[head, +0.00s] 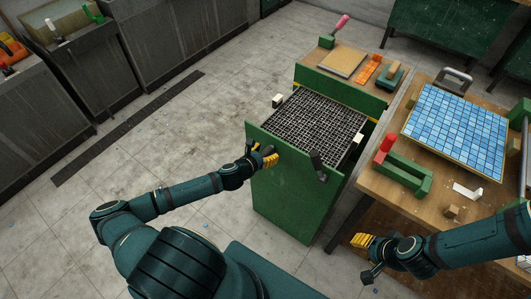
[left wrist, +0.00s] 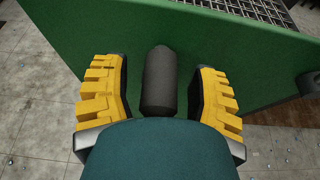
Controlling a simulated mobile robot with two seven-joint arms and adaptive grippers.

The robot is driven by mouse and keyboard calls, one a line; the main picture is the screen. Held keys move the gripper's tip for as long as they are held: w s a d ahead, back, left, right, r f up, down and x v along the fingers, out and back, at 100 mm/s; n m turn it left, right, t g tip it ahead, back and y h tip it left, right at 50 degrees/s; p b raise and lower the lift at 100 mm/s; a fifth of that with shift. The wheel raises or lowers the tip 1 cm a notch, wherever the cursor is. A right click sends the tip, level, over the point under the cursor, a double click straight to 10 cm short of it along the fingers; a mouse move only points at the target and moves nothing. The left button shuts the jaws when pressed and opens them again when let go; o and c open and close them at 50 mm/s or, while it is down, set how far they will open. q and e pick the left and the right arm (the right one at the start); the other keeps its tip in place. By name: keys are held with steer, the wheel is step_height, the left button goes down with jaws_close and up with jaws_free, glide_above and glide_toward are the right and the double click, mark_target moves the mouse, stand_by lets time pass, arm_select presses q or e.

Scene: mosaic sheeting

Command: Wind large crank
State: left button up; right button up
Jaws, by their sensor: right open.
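A green machine cabinet (head: 290,195) with a dark grid top stands at the centre. A black cylindrical crank handle (left wrist: 160,82) sticks out from its green front in the left wrist view. My left gripper (head: 266,155) is open at the front panel. Its two yellow fingers (left wrist: 160,95) stand on either side of the handle, with a visible gap on both sides. A dark lever-like part (head: 317,165) shows on the right of the panel; whether it joins the handle is unclear. My right gripper (head: 366,256) is open and empty, low beside the wooden table.
The wooden table (head: 440,205) at right holds a blue tile sheet (head: 455,130), a green clamp-like tool (head: 404,173) with a red knob, and small blocks. A bench (head: 345,68) with tools stands behind the cabinet. The floor (head: 190,140) at left is clear.

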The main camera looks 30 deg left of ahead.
arm_select(q)
steer(key=shift+s, duration=0.15)
steer(key=v, duration=1.1)
steer(key=shift+s+r, duration=0.25)
steer(key=shift+s, duration=0.05)
steer(key=s+d+f+m+g+h+b, duration=0.1)
steer(key=d+m+g, duration=0.4)
steer(key=d+m, duration=0.6)
steer(key=s+d+f+m+g+h+b, duration=0.1)
steer(key=s+d+f+m+g+b, duration=0.3)
steer(key=d+m, duration=0.7)
steer(key=m+g, duration=0.2)
steer(key=m, duration=0.9)
steer(key=shift+s+d+g+h, duration=0.3)
steer(key=shift+h, duration=0.1)
